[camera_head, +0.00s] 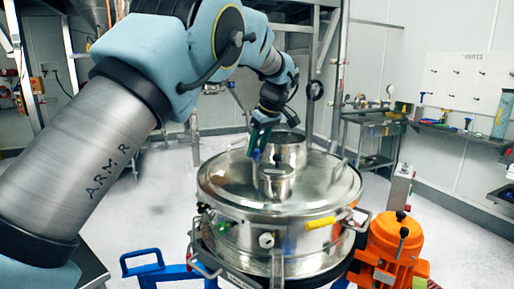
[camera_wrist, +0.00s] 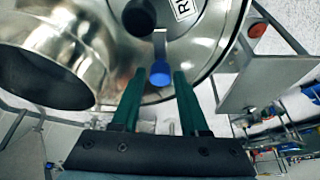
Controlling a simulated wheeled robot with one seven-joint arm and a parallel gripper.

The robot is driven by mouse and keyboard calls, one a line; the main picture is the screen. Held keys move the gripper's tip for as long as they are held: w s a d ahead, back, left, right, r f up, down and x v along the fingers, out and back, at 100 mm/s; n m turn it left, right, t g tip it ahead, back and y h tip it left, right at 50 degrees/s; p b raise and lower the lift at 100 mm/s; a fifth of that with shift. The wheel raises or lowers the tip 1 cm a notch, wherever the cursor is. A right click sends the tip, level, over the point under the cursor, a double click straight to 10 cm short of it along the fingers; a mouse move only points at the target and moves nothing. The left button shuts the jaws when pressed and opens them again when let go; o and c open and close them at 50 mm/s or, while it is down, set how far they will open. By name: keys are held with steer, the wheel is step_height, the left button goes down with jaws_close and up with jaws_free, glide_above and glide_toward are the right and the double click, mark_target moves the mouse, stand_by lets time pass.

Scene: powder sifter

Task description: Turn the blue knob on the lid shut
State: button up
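The steel sifter lid (camera_head: 225,180) is round and tops the sifter drum. The blue knob (camera_wrist: 160,73) sits at the end of a short metal lever (camera_wrist: 159,45) on the lid. In the wrist view the knob shows between the tips of my gripper's two green fingers (camera_wrist: 159,76), with a gap on each side. The fingers are spread and hold nothing. In the head view my gripper (camera_head: 259,138) points down over the far left part of the lid, and the small blue knob (camera_head: 256,155) is partly hidden there. I cannot tell whether the fingertips are level with the knob.
A wide steel spout (camera_head: 286,153) stands on the lid close to my gripper, and its open mouth shows in the wrist view (camera_wrist: 45,70). An orange motor (camera_head: 395,250) is at the right, blue handles (camera_head: 160,270) at the lower left. Open floor lies behind.

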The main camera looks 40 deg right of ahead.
steer(key=shift+o, duration=1.2)
steer(key=b+v, duration=0.2)
steer(key=v, duration=0.8)
steer(key=shift+s+r, duration=0.25)
steer(key=shift+r, duration=0.05)
